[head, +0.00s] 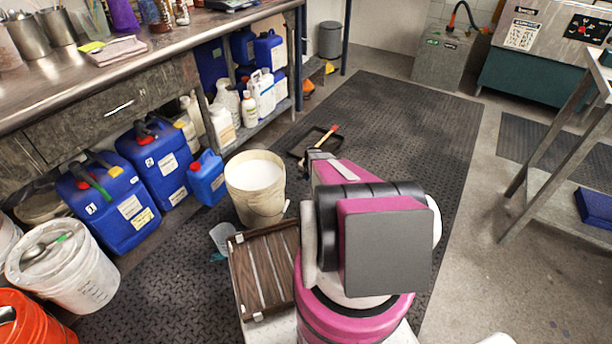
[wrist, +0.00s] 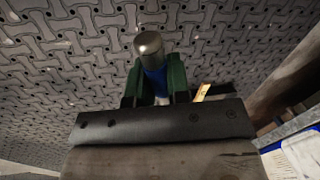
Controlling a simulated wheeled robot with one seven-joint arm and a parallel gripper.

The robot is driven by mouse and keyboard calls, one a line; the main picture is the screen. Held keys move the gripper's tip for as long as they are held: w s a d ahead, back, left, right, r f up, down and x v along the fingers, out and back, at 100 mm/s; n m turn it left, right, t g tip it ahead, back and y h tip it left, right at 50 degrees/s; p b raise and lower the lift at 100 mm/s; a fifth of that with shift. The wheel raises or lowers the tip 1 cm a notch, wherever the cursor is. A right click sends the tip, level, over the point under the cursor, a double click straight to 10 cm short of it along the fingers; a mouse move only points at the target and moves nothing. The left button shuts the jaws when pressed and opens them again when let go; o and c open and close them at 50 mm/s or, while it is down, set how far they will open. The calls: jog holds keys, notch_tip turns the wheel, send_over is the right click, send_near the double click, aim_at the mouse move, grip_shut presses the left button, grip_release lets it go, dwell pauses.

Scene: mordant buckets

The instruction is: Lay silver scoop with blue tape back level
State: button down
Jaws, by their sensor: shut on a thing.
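In the wrist view my gripper (wrist: 157,72) has dark green fingers shut on the silver scoop with blue tape (wrist: 149,44). A rounded silver end stands out past the fingers, and the blue tape shows between them. The rest of the scoop is hidden by the fingers and gripper body, so its full tilt cannot be told. Dark patterned floor matting lies behind it.
A pale bucket of white liquid (head: 256,184) stands beside a slatted wooden tray (head: 236,275). A black tray (head: 303,146) with a brush lies on the mat. A white lidded bucket (head: 80,278) carries a green-taped scoop (head: 34,250). Blue canisters (head: 112,215) line the left bench.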

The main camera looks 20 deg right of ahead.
jog(key=shift+f, duration=6.6)
jog(key=c, duration=1)
grip_release()
notch_tip(320, 180, up, 11)
jog(key=s+d, duration=0.1)
jog(key=shift+s+d+f, duration=0.2)
jog(key=shift+d, duration=0.1)
